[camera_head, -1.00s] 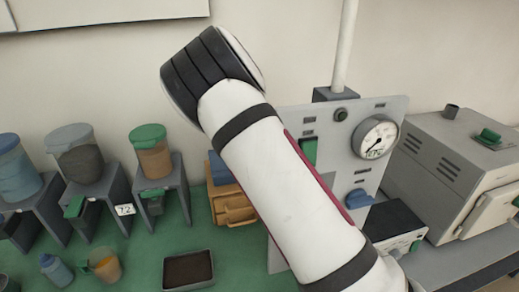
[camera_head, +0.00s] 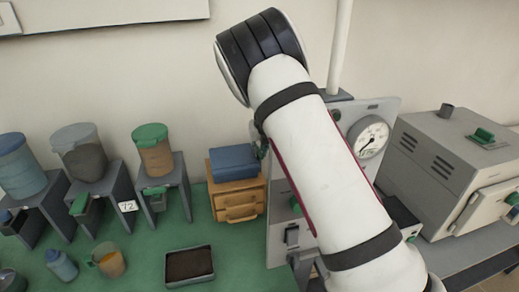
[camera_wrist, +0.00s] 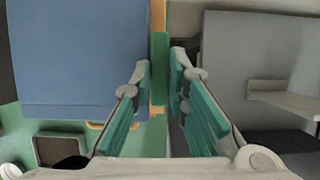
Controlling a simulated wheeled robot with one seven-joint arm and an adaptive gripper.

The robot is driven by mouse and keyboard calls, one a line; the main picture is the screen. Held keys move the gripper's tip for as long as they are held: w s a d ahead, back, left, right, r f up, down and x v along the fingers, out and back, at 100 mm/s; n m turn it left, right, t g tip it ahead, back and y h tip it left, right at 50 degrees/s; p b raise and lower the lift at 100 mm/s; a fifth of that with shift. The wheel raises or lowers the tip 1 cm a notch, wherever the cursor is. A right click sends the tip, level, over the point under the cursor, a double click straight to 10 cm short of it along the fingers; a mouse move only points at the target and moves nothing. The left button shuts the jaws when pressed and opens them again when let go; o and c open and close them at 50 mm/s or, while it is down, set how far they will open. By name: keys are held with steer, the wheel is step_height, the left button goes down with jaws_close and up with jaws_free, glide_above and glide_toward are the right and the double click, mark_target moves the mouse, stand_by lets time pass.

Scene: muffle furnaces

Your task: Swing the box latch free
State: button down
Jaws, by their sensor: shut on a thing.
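A green bar (camera_wrist: 160,68) stands upright in the wrist view, between the blue box and a grey surface. My gripper (camera_wrist: 162,76) has its two fingers on either side of this bar and is shut on it. What the bar is fixed to cannot be made out. In the head view the grey gauge panel (camera_head: 384,106) is partly hidden behind my arm. A small grey fitting (camera_head: 292,237) shows low on the panel's left side. My gripper is mostly hidden there behind my arm.
A blue box (camera_head: 233,162) sits on a wooden drawer unit (camera_head: 238,202), close to my gripper's left. A dark tray (camera_head: 189,265) lies on the green mat. A grey furnace (camera_head: 450,160) stands right. Several jars on stands are at the left.

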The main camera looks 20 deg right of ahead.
steer(key=shift+r, duration=0.1)
stand_by(0.3)
steer(key=c, duration=1.6)
jaws_free()
steer(key=shift+o, duration=0.2)
steer(key=v, duration=1.2)
steer(key=shift+s, duration=0.1)
